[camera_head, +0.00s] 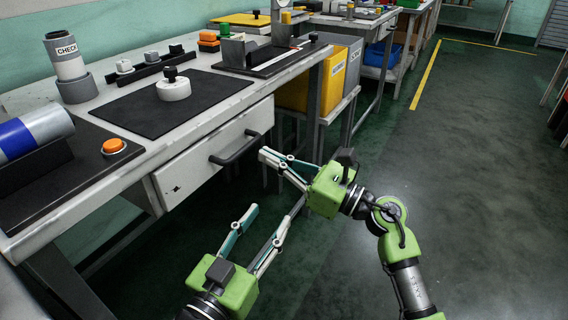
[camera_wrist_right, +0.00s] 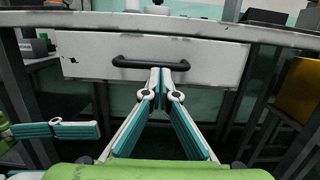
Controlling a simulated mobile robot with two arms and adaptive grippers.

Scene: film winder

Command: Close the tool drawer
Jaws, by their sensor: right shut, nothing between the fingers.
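The tool drawer (camera_head: 200,170) is a white, scuffed front with a black bar handle (camera_head: 236,148) under the workbench top. In the head view its front stands close to the bench edge; I cannot tell how far out it is. The drawer front (camera_wrist_right: 90,60) and handle (camera_wrist_right: 155,62) face the right wrist camera. My right gripper (camera_head: 264,156) is shut and empty, its tips just in front of the drawer by the handle. In the wrist view its tips (camera_wrist_right: 162,71) overlap the handle's lower middle; contact is unclear. My left gripper (camera_head: 268,218) is open and empty, lower and in front of the bench.
The workbench (camera_head: 120,95) carries a black mat (camera_head: 135,105), a CHECK canister (camera_head: 68,60), an orange button (camera_head: 114,146) and a blue-white cylinder (camera_head: 35,132). A yellow bin (camera_head: 293,95) stands on a shelf past the drawer. The floor (camera_head: 470,190) at right is clear.

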